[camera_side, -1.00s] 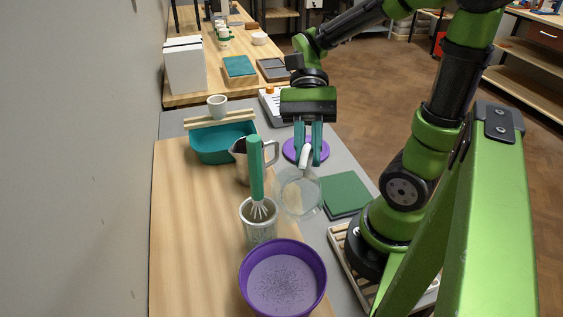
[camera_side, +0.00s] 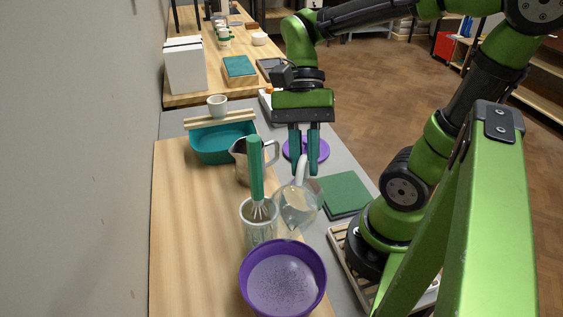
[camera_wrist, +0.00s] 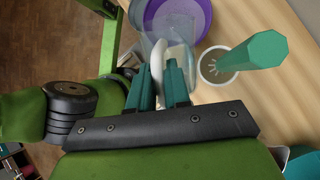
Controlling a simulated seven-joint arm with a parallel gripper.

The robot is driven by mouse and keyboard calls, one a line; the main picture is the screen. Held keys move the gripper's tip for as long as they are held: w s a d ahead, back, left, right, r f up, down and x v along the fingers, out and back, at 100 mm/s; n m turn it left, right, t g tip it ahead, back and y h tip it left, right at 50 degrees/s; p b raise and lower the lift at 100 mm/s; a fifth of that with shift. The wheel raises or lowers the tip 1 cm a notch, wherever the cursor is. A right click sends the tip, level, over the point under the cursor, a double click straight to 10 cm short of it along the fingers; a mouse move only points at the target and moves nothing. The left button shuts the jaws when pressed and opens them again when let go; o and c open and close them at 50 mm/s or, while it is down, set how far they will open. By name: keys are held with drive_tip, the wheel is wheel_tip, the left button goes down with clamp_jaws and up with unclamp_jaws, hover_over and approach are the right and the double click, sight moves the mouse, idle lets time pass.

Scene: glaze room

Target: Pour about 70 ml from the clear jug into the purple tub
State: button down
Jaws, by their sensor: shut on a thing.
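The clear jug (camera_side: 298,211) hangs in the air with its white handle up, tipped toward the purple tub (camera_side: 285,245). My gripper (camera_side: 304,172) is shut on the jug's handle. Some pale liquid seems to show in the jug; I cannot tell whether any is running out. The tub stands in front of the jug, with a pale speckled content inside. In the wrist view the jug (camera_wrist: 151,47) lies beyond my fingertips (camera_wrist: 160,82), its far end by the tub (camera_wrist: 205,18).
A cup (camera_side: 247,224) holding a green-handled whisk (camera_side: 256,165) stands close left of the jug. A metal pitcher (camera_side: 241,165) and a teal bin (camera_side: 222,156) are behind. A green square (camera_side: 345,193) lies to the right. The board's left front is clear.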

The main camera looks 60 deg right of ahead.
sight(301, 180)
drive_tip(key=shift+s+a+h, duration=0.1)
drive_tip(key=shift+a+h, duration=0.4)
drive_tip(key=shift+h, duration=0.2)
drive_tip(key=shift+a+r+t+h, duration=0.15)
drive_tip(key=shift+a+t+h, duration=0.05)
drive_tip(key=shift+t+h, duration=0.1)
drive_tip(key=shift+s+a+r+h, duration=0.15)
drive_tip(key=shift+a+r+h, duration=0.25)
drive_tip(key=shift+a+h, duration=0.15)
idle(1.1)
drive_tip(key=shift+s+a+r+t+h, duration=0.1)
drive_tip(key=shift+a+r+t+h, duration=0.1)
drive_tip(key=shift+a+t+h, duration=0.25)
drive_tip(key=shift+s+a+r+h, duration=0.15)
drive_tip(key=shift+a+r+h, duration=0.05)
drive_tip(key=shift+a+h, duration=0.1)
idle(0.8)
drive_tip(key=d+y, duration=0.1)
drive_tip(key=d+f+y, duration=0.1)
drive_tip(key=d+f+g+y, duration=0.1)
drive_tip(key=d, duration=0.1)
drive_tip(key=shift+w+f, duration=0.15)
drive_tip(key=shift+w, duration=0.15)
drive_tip(key=shift+w+d+g+y, duration=0.15)
drive_tip(key=shift+d+y, duration=0.25)
drive_tip(key=shift+y, duration=0.45)
drive_tip(key=shift+w+d+g+y, duration=0.1)
drive_tip(key=shift+d+g+y, duration=0.2)
drive_tip(key=shift+y, duration=0.55)
drive_tip(key=shift+d, duration=0.1)
